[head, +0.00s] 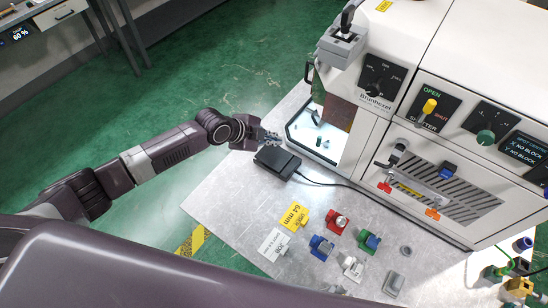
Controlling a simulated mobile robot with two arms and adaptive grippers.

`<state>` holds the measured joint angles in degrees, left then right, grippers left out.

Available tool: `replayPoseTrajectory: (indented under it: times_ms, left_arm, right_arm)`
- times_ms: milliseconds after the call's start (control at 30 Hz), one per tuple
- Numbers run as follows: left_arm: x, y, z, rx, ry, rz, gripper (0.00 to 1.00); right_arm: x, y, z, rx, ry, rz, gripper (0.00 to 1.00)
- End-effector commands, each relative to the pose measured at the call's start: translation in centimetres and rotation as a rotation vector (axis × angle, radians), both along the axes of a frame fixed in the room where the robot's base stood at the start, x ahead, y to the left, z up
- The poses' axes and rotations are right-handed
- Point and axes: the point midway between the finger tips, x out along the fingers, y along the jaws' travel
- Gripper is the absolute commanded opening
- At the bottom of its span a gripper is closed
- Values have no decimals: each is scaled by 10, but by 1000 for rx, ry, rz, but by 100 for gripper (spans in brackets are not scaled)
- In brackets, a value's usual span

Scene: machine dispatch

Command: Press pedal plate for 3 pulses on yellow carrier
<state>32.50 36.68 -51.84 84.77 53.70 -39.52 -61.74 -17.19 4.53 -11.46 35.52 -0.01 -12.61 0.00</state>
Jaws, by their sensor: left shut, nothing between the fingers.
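The black pedal (277,162) lies on the grey plate in front of the machine, with a cable running off to the right. My left gripper (271,137) is shut and empty at the far-left edge of the pedal's top. I cannot tell whether its fingertips touch the pedal plate. A yellow block (519,287) is at the lower right edge; I cannot tell whether it is the yellow carrier. My right gripper is not in view.
The white machine (440,60) has a lit open bay (318,135), knobs and a yellow lever (429,106). The plate's left part is clear.

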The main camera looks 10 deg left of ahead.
Motion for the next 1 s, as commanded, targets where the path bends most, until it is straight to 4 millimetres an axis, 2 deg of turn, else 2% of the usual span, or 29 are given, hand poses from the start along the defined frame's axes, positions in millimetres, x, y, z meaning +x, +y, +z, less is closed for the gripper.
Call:
replayPoseTrajectory:
  times_ms: [33, 200, 400, 1000]
  left_arm:
    - [0, 1, -13, 0, 1, 0, 0]
    - [1, 3, -39, -1, 0, 1, 0]
    - [2, 5, -59, -2, -1, 1, 0]
    - [3, 6, -61, -1, -1, 0, 0]
  right_arm:
    - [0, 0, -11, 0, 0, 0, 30]
    - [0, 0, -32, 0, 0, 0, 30]
    - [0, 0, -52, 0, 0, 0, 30]
    - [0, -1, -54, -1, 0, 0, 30]
